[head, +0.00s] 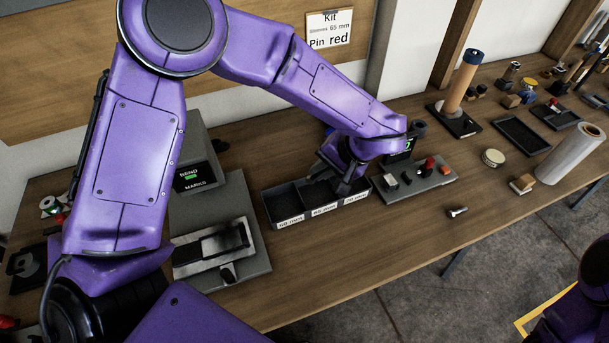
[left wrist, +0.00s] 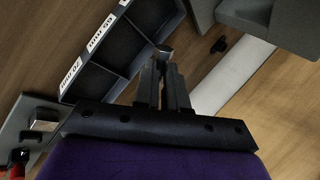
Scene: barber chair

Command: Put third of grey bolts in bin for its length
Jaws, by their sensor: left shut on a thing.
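My left gripper (head: 342,182) reaches down over the right part of a dark three-compartment bin (head: 288,222) with white length labels on its front. In the left wrist view the gripper (left wrist: 164,75) is shut on a grey bolt (left wrist: 165,49), of which only a small end shows at the fingertips. The bin (left wrist: 117,52) lies just beyond and left of the fingers there. I cannot tell whether the bolt is inside a compartment or above it. Another grey bolt (head: 457,212) lies on the table to the right. My right gripper is out of view.
A grey gauge plate (head: 430,186) with a red knob stands right of the bin. A grey machine (head: 245,240) with a lit display stands to its left. A white roll (head: 572,153), trays and small parts fill the far right. Table around the loose bolt is clear.

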